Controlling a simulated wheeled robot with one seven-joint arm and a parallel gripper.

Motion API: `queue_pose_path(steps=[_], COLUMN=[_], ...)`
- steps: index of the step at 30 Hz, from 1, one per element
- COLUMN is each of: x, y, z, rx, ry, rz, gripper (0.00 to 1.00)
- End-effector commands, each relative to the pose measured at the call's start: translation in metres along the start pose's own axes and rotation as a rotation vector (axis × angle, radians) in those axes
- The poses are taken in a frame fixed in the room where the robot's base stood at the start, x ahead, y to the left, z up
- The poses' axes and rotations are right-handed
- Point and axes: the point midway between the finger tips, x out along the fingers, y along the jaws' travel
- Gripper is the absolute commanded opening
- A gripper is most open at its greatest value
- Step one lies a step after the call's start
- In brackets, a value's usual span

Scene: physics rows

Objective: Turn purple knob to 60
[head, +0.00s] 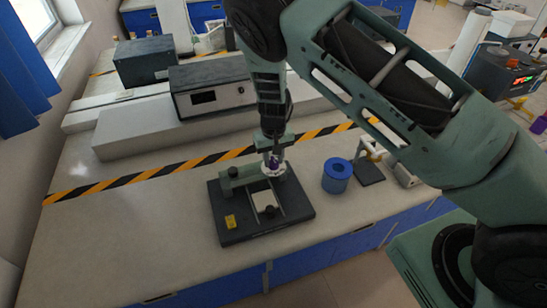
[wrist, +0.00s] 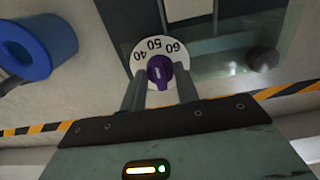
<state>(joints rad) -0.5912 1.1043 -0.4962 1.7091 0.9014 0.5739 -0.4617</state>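My gripper (wrist: 160,78) is at the knob, one finger on each side, with a narrow gap seeming to show beside each finger. In the head view my gripper (head: 273,153) points down over the dial (head: 275,170), and a bit of the purple knob (head: 273,161) shows below it. The dial is on a device with a dark base (head: 235,233).
A blue cylinder (head: 337,176) with a hole in its top stands right of the device. A small stand (head: 369,171) is beyond it. Black-and-yellow tape (head: 120,180) crosses the bench behind. Boxes of equipment (head: 212,88) stand further back. The bench left of the device is clear.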

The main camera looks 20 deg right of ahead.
Motion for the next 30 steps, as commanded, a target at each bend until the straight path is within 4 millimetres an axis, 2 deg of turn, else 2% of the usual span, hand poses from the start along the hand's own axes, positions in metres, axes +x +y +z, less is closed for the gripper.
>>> queue_pose_path(steps=[11, 30], x=[0.0000, -0.0012], y=[-0.0004, 0.0002], z=[-0.0006, -0.0014], rx=[0.098, 0.607], ry=[0.002, 0.003], rz=[-0.001, -0.001], gripper=[0.08, 0.08])
